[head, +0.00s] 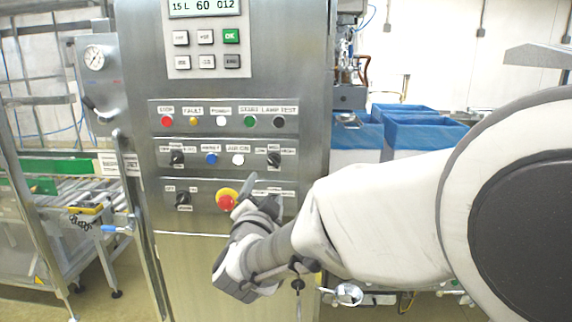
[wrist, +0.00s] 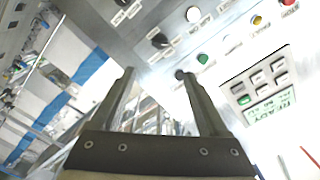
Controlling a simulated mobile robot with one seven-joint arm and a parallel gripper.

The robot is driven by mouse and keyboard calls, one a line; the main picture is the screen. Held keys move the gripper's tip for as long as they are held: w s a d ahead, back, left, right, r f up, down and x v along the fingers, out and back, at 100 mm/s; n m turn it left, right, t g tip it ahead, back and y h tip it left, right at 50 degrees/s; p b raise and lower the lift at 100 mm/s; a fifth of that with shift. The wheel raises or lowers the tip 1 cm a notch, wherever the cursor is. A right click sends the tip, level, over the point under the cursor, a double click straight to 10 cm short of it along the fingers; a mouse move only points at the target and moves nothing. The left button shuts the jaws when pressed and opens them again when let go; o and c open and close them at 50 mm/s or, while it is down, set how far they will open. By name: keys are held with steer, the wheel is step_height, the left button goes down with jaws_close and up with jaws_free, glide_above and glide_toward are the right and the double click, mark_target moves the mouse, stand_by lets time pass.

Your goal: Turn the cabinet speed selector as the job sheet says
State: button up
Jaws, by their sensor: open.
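The speed selector is a black knob (head: 273,158) labelled LOW, MED and HIGH, at the right end of the cabinet's middle control row. It also shows in the wrist view (wrist: 160,41), beyond my fingertips; its exact pointer position is too small to read. My gripper (head: 262,203) is open and empty in front of the lower row, below the selector in the head view. In the wrist view my gripper (wrist: 157,72) has its two fingers wide apart with nothing between them. Part of the lower row is hidden behind my gripper. I cannot identify a job sheet.
A red emergency stop (head: 226,201) on a yellow ring sits close left of my gripper. Other selectors (head: 177,157) (head: 184,199), a blue button (head: 211,158) and a keypad (head: 206,50) share the cabinet face. Blue-lined bins (head: 425,128) stand at right, a conveyor (head: 70,195) at left.

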mark_target(274, 162)
steer(key=w, duration=0.5)
steer(key=w+p, duration=0.1)
steer(key=w, duration=0.5)
steer(key=w+p, duration=0.1)
steer(key=w, duration=0.4)
steer(key=shift+w+d, duration=0.25)
steer(key=shift+d, duration=0.05)
jaws_close()
